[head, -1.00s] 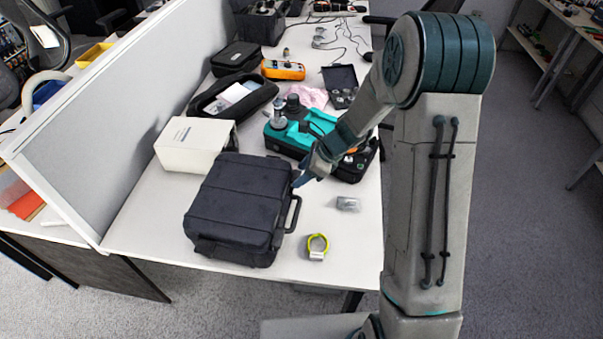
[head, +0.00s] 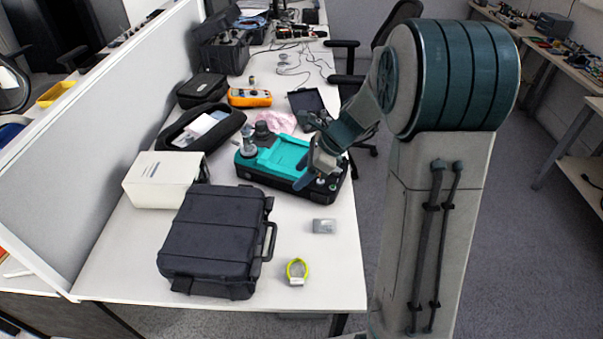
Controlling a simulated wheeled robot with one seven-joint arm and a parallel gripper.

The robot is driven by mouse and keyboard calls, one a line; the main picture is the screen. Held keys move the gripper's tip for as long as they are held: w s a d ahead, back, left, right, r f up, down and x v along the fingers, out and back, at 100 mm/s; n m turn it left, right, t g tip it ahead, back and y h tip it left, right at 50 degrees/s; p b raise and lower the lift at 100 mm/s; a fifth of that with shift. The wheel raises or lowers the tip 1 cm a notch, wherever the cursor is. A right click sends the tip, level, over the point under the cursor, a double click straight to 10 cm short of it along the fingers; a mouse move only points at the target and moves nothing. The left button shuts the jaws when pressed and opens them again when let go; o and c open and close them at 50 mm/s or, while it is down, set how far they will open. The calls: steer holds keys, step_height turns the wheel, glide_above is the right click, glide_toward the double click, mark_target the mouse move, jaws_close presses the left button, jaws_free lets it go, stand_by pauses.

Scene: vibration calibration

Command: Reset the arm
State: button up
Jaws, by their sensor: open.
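My arm rises on the right of the head view and bends over the table's right edge. My gripper (head: 306,178) is at the arm's end, above the right part of the teal and black device (head: 275,152). It is small and partly hidden by my own wrist, and I see nothing held in it. I cannot tell whether it touches the device.
A black hard case (head: 215,235) and a white box (head: 160,180) stand on the white table (head: 130,265). A grey partition (head: 120,130) borders the left.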

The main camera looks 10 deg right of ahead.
steer(key=s+d+r+n+h, duration=0.2)
steer(key=s+r+n+h, duration=0.1)
steer(key=s+n, duration=0.7)
steer(key=s+d+r+n+t+h, duration=0.1)
steer(key=s+r+n, duration=0.4)
steer(key=s+n, duration=0.6)
steer(key=s+d+h, duration=0.1)
steer(key=h, duration=0.1)
steer(key=shift+h, duration=0.3)
steer(key=shift+d, duration=0.15)
